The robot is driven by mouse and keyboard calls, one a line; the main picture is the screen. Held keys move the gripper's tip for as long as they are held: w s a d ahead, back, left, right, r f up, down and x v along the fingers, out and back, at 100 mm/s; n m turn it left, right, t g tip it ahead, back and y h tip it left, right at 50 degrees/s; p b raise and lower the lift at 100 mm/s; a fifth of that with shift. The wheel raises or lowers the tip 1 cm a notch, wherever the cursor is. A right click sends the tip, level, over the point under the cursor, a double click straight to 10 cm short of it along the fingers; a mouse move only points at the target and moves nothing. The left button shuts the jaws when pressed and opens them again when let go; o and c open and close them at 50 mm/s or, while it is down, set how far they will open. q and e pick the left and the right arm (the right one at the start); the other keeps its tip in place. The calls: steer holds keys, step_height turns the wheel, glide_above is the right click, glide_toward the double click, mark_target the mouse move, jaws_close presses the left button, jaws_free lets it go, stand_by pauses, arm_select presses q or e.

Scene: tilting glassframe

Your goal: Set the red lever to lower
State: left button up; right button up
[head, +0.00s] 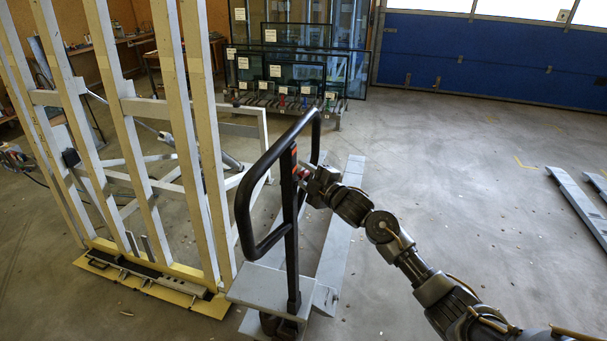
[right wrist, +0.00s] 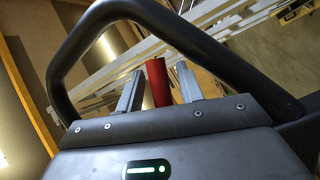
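The red lever (right wrist: 157,82) shows in the right wrist view as an upright red cylinder between my two fingers. In the head view a small red part (head: 294,160) shows on the upright post inside the black looped handle (head: 246,215). My right gripper (head: 304,172) is at that post, reaching in from the right. In the right wrist view the fingers of my right gripper (right wrist: 158,88) stand apart on either side of the lever, with a gap visible on each side. I cannot tell whether either finger touches it. My left gripper is not in view.
A tall pale slatted frame (head: 180,120) stands on a yellow-edged base at the left. The handle post rises from a grey base (head: 270,290). Glass panes on a rack (head: 295,75) stand at the back. The floor at the right is mostly clear, with grey beams (head: 578,200) at the edge.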

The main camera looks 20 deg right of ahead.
jaws_close()
